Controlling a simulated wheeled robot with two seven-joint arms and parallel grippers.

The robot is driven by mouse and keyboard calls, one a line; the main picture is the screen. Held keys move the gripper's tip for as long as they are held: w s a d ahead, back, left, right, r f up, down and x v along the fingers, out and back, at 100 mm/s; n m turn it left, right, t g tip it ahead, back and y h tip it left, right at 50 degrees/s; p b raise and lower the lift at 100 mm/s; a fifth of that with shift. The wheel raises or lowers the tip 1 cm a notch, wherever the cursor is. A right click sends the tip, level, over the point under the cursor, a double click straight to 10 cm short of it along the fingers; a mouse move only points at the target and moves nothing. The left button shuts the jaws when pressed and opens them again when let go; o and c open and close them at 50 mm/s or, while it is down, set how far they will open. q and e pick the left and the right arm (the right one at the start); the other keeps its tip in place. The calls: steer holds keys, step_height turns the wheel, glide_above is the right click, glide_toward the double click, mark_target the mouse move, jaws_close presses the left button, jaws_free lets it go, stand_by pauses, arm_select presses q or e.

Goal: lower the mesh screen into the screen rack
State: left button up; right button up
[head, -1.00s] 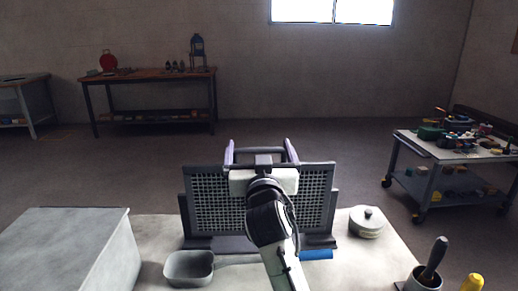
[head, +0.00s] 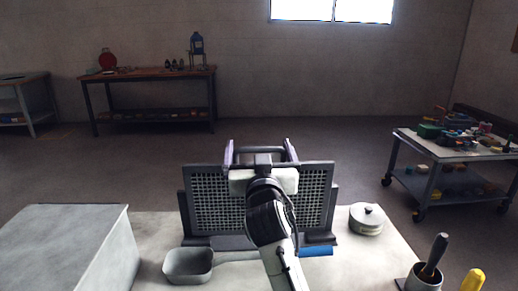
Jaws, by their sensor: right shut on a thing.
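The mesh screen (head: 218,205) is a dark-framed panel with a pale grid, upright at the middle of the table. My right gripper (head: 263,155) is at the screen's top middle, shut on it, and its arm covers the screen's centre. The screen rack (head: 205,242) is dark, with a base on the table and short side posts at the screen's left and right edges. The screen stands between these posts. I cannot tell whether its lower edge touches the base. My left gripper is not in view.
A grey box (head: 65,245) fills the table's left. A grey long-handled pan (head: 188,266) and a blue cylinder (head: 316,251) lie in front of the rack. A lidded pot (head: 367,218) stands right. A cup with a handled tool (head: 425,275) and a yellow object (head: 471,281) are front right.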

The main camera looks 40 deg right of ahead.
steer(key=shift+f+b, duration=0.65)
steer(key=o, duration=1.7)
steer(key=shift+f, duration=0.25)
